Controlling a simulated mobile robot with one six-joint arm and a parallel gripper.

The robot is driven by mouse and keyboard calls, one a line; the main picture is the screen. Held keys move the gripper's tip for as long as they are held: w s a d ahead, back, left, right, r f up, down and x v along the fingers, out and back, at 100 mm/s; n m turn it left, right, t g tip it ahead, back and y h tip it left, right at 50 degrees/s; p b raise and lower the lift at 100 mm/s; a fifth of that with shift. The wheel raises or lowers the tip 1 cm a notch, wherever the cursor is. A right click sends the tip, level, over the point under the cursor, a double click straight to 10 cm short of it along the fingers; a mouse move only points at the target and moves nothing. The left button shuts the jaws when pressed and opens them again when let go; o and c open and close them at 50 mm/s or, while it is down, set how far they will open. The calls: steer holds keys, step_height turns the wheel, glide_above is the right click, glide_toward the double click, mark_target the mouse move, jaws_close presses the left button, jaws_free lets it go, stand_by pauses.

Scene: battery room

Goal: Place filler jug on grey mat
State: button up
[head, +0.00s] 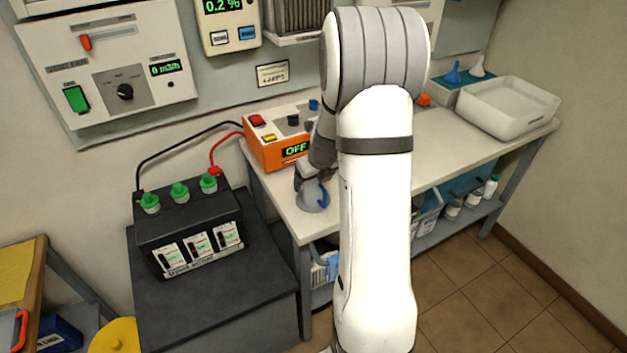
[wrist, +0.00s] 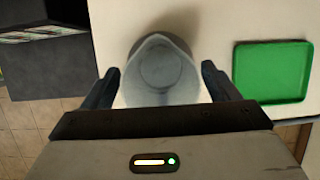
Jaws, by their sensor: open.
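In the head view my gripper (head: 311,178) is just above and around the jug, partly hidden by my arm. I cannot make out a grey mat in either view.
A green tray (wrist: 272,72) lies right of the jug in the wrist view. An orange charger (head: 270,150) sits behind the jug on the bench (head: 455,150). A black battery (head: 187,225) stands on a dark cabinet at left. A white basin (head: 508,108) is far right.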

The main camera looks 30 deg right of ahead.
steer(key=v, duration=1.1)
steer(key=shift+s+r, duration=0.1)
steer(key=shift+r, duration=0.1)
steer(key=s+a+r+n, duration=0.2)
steer(key=s+a+n, duration=0.3)
steer(key=n, duration=0.7)
steer(key=s+a+r+n, duration=0.2)
steer(key=s+a+n, duration=0.3)
steer(key=s+n, duration=0.4)
steer(key=s+a+r+n+g, duration=0.1)
steer(key=s+a+n, duration=0.5)
steer(key=n, duration=0.8)
steer(key=shift+s+r+n, duration=0.3)
steer(key=shift+s+r, duration=0.25)
steer(key=shift+s, duration=0.3)
